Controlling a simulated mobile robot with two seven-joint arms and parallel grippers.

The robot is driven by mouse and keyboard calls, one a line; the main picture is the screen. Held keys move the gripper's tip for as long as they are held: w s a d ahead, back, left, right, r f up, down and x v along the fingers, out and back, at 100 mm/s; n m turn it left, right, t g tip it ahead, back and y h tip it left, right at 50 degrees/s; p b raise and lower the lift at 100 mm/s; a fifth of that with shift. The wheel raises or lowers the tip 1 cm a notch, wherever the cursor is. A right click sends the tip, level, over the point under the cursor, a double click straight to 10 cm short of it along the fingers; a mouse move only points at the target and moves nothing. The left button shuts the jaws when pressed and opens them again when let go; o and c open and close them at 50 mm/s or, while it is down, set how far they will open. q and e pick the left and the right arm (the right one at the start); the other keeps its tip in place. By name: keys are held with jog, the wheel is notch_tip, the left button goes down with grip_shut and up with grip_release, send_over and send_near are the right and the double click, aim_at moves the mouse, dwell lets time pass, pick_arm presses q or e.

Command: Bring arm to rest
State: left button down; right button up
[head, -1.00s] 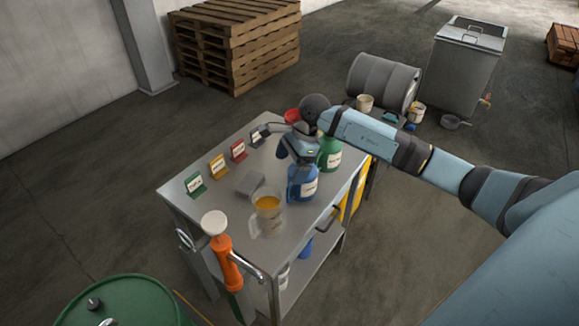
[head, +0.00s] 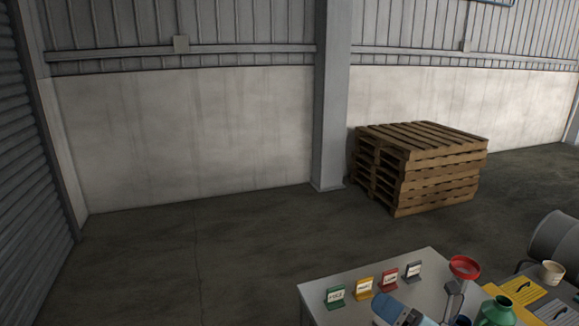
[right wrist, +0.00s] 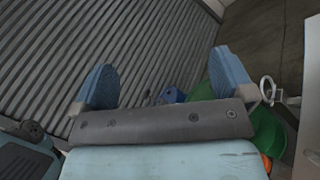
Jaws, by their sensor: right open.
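My right gripper (head: 388,309) shows only in part at the bottom edge of the head view, in front of the grey bench top (head: 345,274). In the right wrist view my right gripper (right wrist: 164,80) has its two blue fingers wide apart with nothing between them. Behind them are the ribbed shutter wall (right wrist: 150,50) and a green drum (right wrist: 270,135). The rest of the right arm is out of the head view. My left gripper is in neither view.
The bench carries several label cards, including a green one (head: 335,295), plus a red funnel (head: 464,267) and a green bottle (head: 497,312). A beige bucket (head: 552,272) and grey drum (head: 560,240) are at right. Pallets (head: 425,165) stand beside a column (head: 331,100). Floor at left is clear.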

jog(key=s+d+f+m+h, duration=0.45)
jog(key=m+h, duration=0.45)
jog(key=m, duration=0.5)
jog(key=s+d+f+m+h, duration=0.45)
jog(key=m+h, duration=0.35)
jog(key=m, duration=0.5)
jog(key=s+a+f+m+g+y, duration=0.1)
jog(key=s+f+m+g, duration=0.3)
jog(key=s, duration=0.6)
jog(key=s+a+f+m+g+y, duration=0.1)
jog(key=s+f+m+g, duration=0.2)
jog(key=s+g, duration=0.45)
jog(key=w+a+f+t+y+p, duration=0.3)
jog(key=a+f+t, duration=0.3)
jog(key=f+t, duration=0.2)
jog(key=shift+w+f+n+t+p, duration=0.4)
jog(key=shift+w+p, duration=0.25)
jog(key=shift+w, duration=0.2)
